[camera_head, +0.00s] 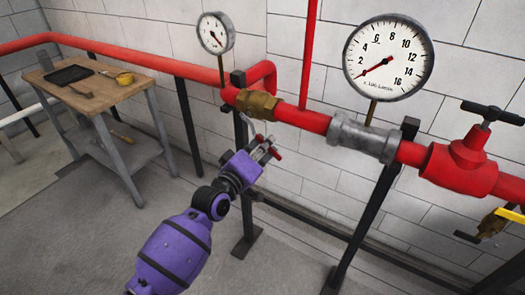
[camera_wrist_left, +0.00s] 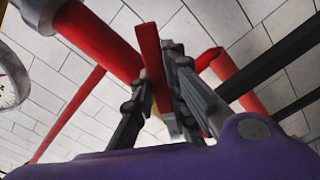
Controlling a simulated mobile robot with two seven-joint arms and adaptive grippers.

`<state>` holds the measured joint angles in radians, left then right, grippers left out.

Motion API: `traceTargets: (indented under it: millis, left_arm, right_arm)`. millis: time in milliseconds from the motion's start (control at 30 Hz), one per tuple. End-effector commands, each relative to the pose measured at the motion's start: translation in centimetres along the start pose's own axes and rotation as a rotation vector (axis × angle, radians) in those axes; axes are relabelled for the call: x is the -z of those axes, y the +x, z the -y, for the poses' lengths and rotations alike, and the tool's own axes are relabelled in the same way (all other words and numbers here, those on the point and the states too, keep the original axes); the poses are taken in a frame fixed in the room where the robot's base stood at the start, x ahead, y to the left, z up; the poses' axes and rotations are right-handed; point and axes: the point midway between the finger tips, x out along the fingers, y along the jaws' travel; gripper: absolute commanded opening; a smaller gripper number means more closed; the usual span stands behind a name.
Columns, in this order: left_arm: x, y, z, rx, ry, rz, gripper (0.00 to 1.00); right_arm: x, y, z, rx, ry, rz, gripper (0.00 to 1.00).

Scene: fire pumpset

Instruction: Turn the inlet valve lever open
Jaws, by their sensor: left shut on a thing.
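The inlet valve looks like the brass body (camera_head: 257,104) on the red pipe, below the small gauge. Its lever seems to be the red bar (camera_wrist_left: 149,52), which stands between the fingers in the left wrist view. My left gripper (camera_head: 262,146) is just below the brass body and is shut on this lever. In the left wrist view the gripper (camera_wrist_left: 158,95) has one grey finger on each side of the bar. The fingers hide part of the lever, and its exact angle to the pipe is hard to tell. My right gripper is not in view.
A small gauge (camera_head: 215,33) and a large gauge (camera_head: 389,58) stand above the pipe. A red valve with a black handle (camera_head: 492,113) and a yellow lever (camera_head: 511,216) are at the right. Black posts (camera_head: 365,215) hold the pipe. A wooden table (camera_head: 110,94) stands left.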

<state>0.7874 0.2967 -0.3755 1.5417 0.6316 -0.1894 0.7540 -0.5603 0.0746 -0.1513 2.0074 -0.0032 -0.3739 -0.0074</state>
Motion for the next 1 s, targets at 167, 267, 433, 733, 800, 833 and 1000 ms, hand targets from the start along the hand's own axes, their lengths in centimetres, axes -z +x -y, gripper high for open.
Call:
traceTargets:
  millis: [167,267,433,733,800,833,1000]
  left_arm:
    - [0.5,0.2,-2.3,-0.006,-0.168,0.0,0.0]
    - [0.6,0.2,-3.1,-0.005,-0.257,0.001,0.0]
    - [1.0,0.2,-4.3,-0.005,-0.387,0.001,0.0]
    - [1.6,0.2,-5.4,-0.003,-0.539,0.002,0.0]
    - [1.6,0.2,-5.5,-0.003,-0.558,0.002,0.0]
    - [1.6,0.2,-5.5,-0.003,-0.565,0.003,0.0]
    - [1.7,0.2,-5.6,-0.002,-0.589,0.003,0.0]
  right_arm:
    - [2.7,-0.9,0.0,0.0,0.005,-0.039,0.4]
    - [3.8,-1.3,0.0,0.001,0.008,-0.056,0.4]
    - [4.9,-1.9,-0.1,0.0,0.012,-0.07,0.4]
    - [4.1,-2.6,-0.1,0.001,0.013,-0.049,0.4]
    - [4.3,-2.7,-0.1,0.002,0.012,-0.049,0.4]
    - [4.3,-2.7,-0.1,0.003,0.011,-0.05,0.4]
    - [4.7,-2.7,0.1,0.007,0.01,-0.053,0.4]
